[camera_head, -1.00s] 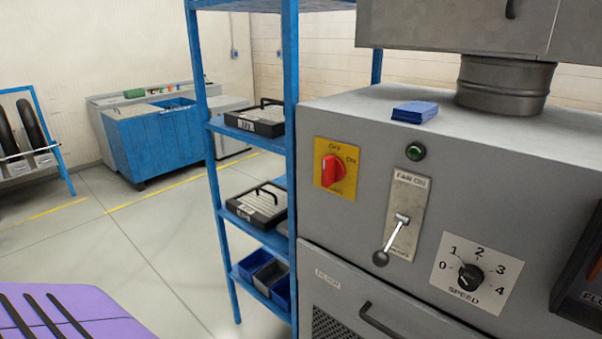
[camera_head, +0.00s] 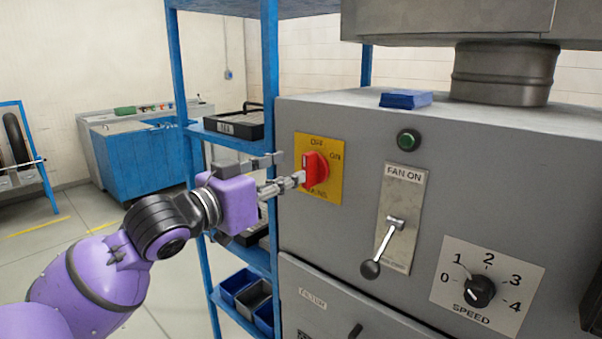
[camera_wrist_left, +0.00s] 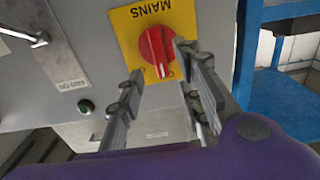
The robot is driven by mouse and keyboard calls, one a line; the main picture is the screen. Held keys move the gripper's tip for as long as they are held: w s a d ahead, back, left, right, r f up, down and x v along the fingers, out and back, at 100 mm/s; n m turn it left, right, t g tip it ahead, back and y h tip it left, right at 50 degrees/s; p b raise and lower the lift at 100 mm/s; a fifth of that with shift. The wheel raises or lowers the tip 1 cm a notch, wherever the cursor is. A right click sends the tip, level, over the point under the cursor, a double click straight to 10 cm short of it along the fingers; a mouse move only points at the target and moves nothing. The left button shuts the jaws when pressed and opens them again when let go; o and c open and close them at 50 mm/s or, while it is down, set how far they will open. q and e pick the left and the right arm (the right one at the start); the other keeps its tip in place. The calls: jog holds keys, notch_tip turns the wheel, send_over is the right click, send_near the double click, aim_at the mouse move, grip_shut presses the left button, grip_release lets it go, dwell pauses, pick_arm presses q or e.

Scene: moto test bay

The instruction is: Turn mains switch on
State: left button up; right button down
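The mains switch is a red rotary knob (camera_head: 315,170) on a yellow plate (camera_head: 331,148) on the grey cabinet's front. The plate reads OFF at the top, ON at the right and MAINS below. The knob's grip stands about upright, towards OFF. The knob also shows in the left wrist view (camera_wrist_left: 154,48), where the plate appears upside down. My left gripper (camera_head: 287,168) is open in front of the knob. In the left wrist view its two fingers (camera_wrist_left: 160,62) are apart, with the knob showing between their tips; contact cannot be told. My right gripper is out of view.
Right of the switch are a green button (camera_head: 408,140), a FAN ON lever (camera_head: 390,242) hanging down and a SPEED dial (camera_head: 480,291). A blue block (camera_head: 406,99) lies on the cabinet (camera_head: 345,230). A blue shelf rack (camera_head: 271,60) stands close behind my left gripper.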

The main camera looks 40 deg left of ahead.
aim_at(304, 168)
pick_arm(q)
jog(key=w, duration=0.5)
jog(key=shift+w+d, duration=0.15)
jog(key=shift+d, duration=0.05)
jog(key=shift+f, duration=0.1)
grip_shut()
